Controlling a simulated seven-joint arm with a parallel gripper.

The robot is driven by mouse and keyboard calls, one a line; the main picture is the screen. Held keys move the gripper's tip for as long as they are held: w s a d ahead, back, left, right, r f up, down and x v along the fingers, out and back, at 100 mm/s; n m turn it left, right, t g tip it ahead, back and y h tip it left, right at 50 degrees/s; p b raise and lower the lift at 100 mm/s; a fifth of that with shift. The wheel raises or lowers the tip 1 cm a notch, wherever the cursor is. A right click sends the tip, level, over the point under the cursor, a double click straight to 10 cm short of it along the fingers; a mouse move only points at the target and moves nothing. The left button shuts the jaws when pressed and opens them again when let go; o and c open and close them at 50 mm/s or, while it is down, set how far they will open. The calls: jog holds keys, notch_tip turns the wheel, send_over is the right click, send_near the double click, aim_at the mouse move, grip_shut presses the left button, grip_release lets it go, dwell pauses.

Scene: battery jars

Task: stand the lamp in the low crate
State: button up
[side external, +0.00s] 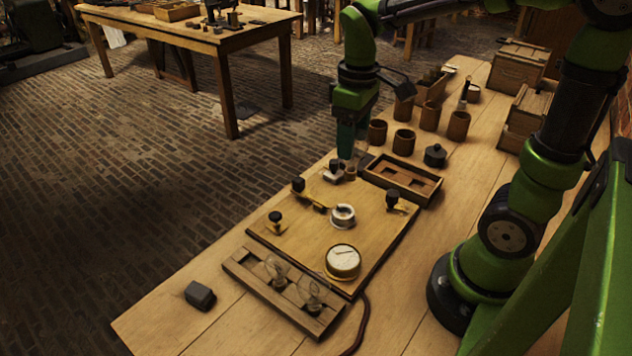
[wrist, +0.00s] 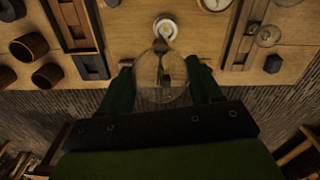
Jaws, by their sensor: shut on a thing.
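The lamp, a clear glass bulb (wrist: 147,88), is between the two fingers of my gripper (wrist: 160,66) in the wrist view. My gripper is shut on it. In the side view my gripper (side external: 347,150) points down over the far end of the yellow board, and the glass is hard to make out there. A low wooden crate with square openings (side external: 395,190) lies just right of my gripper, and no lamp shows in it. Another low wooden tray (side external: 246,266) at the board's near end holds two glass bulbs (side external: 277,270) (side external: 311,293).
The board (side external: 300,240) carries a white ring socket (side external: 343,215), a round gauge (side external: 343,262) and black-knobbed fittings (side external: 394,200). A dark block (side external: 200,295) sits near the left table edge.

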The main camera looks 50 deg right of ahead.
jog(key=s+d+f, duration=0.7)
jog(key=s+d, duration=0.3)
jog(key=s, duration=0.3)
jog(key=w+d+f, duration=0.5)
jog(key=w+d, duration=0.5)
jog(key=w, duration=0.3)
jog(key=shift+w+f, duration=0.1)
jog(key=shift+f, duration=0.15)
jog(key=o, duration=1.2)
